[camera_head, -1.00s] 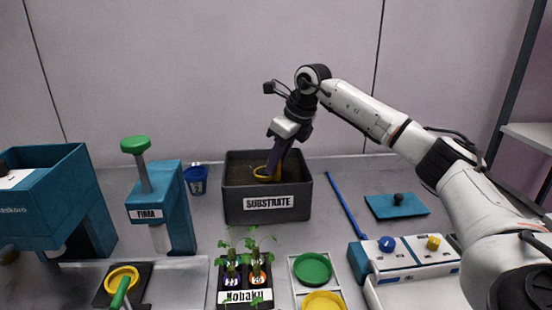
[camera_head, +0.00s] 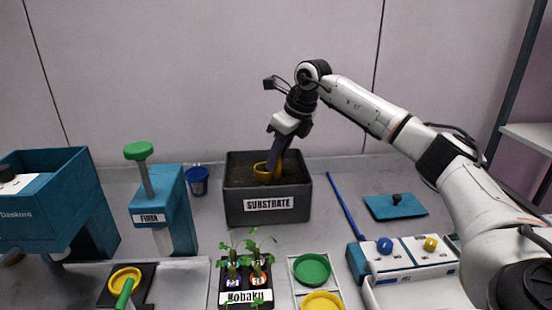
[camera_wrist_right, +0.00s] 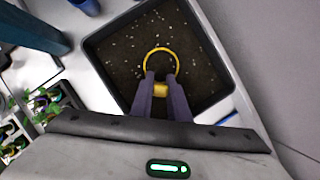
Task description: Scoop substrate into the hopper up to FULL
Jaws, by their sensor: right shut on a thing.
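The dark substrate bin (camera_head: 265,203), labelled SUBSTRATE, stands at the back middle of the bench, with dark speckled substrate (camera_wrist_right: 122,62) inside. My right gripper (camera_head: 276,160) reaches down into the bin and is shut on the yellow scoop (camera_head: 263,172). In the right wrist view the scoop's yellow ring (camera_wrist_right: 160,50) lies over the substrate, in front of the purple fingers (camera_wrist_right: 160,88); whether it holds substrate is unclear. A blue hopper (camera_head: 45,200) with a white label stands at the far left; its inside and any FULL mark are not readable. My left gripper is not in view.
A blue FIMA press (camera_head: 165,210) with a green knob and a blue cup (camera_head: 197,181) stand left of the bin. Seedlings (camera_head: 246,265), green and yellow dishes (camera_head: 312,269), a blue rod (camera_head: 344,205) and a blue lidded plate (camera_head: 396,206) lie around it.

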